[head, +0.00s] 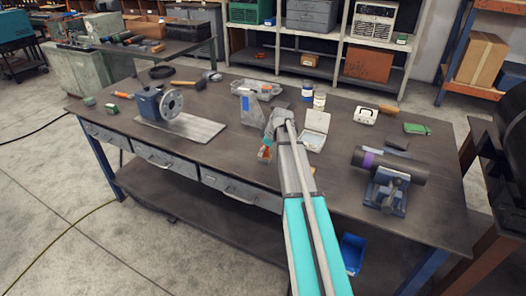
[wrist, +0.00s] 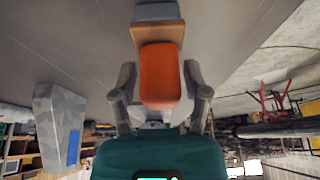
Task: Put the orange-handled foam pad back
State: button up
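The foam pad has an orange handle (wrist: 160,75), a tan layer and a grey face (wrist: 157,11). In the wrist view, the fingers of my gripper (wrist: 160,82) lie on both sides of the orange handle and appear closed on it. The pad points away from the gripper. In the head view, a small orange part (head: 265,151) shows beside my gripper (head: 266,146) over the middle of the workbench (head: 225,150). My arm hides part of the bench there, and contact between pad and bench cannot be told.
A grey block with a blue patch (head: 248,104) stands behind my gripper; a similar block is in the wrist view (wrist: 58,120). A dark pipe on a blue stand (head: 388,170) is at right. An open white case (head: 314,129) lies near my arm.

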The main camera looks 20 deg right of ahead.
jog(key=shift+o, duration=0.2)
jog(key=shift+r, duration=0.2)
jog(key=p+v, duration=1.1)
jog(key=v, duration=0.1)
dwell(0.6)
jog(key=shift+a, duration=0.15)
dwell(0.6)
jog(key=s+a+m+g+h, duration=0.1)
jog(key=s+a+m, duration=0.2)
jog(key=s+a, duration=0.8)
jog(key=s+a+f+m+g+h, duration=0.1)
jog(key=s+a+m, duration=0.3)
jog(key=s+a, duration=0.7)
jog(key=a+g+h, duration=0.1)
jog(key=a, duration=0.2)
jog(key=shift+s+a+f+m+g, duration=0.25)
jog(key=shift+a+m+g, duration=0.05)
jog(key=shift+a, duration=0.1)
jog(key=shift+c, duration=1.3)
